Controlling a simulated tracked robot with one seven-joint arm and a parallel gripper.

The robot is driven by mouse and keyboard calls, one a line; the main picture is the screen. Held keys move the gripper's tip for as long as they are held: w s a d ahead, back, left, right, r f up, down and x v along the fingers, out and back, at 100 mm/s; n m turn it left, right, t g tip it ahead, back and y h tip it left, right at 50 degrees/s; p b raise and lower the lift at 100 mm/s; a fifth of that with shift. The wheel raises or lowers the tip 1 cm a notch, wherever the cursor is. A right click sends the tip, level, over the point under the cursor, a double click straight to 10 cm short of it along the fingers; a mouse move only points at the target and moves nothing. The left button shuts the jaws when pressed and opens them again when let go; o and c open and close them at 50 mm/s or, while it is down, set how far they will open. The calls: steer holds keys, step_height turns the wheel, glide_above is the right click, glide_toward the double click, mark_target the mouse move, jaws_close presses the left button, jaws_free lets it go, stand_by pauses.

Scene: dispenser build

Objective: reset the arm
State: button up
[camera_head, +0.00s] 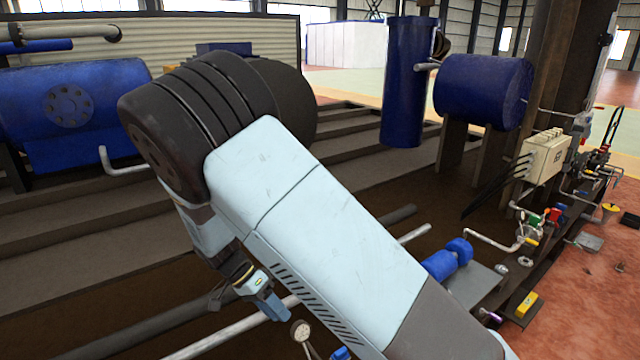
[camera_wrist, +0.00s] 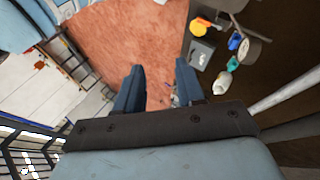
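My arm, pale blue with dark joints, reaches across the middle of the head view, bent at a dark elbow at upper left. My gripper (camera_head: 268,302) hangs below the arm at lower left, small and partly hard to make out. In the wrist view, the two blue fingers of my gripper (camera_wrist: 158,80) stand apart with nothing between them but distant reddish floor. My gripper is open and empty.
Pipes run beneath my arm. A blue tank (camera_head: 70,105) lies at left; a blue upright cylinder (camera_head: 408,85) and another blue tank (camera_head: 484,88) stand behind. Reddish floor (camera_head: 590,300) is mostly clear.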

steer(key=w+d+r+n+t+y, duration=0.15)
steer(key=d+r+y, duration=0.25)
steer(key=d+r, duration=0.6)
steer(key=w+d+r+n+y, duration=0.1)
steer(key=d+r+n+y, duration=0.15)
steer(key=d+r, duration=0.75)
steer(key=s+d+r+n+t+y, duration=0.1)
steer(key=s+d+r+n+t, duration=0.2)
steer(key=s+d+r, duration=1.1)
steer(key=t, duration=0.3)
steer(key=shift+s+r+t, duration=0.15)
steer(key=shift+s+t, duration=0.15)
steer(key=shift+t, duration=0.05)
steer(key=shift+w, duration=0.1)
stand_by(0.4)
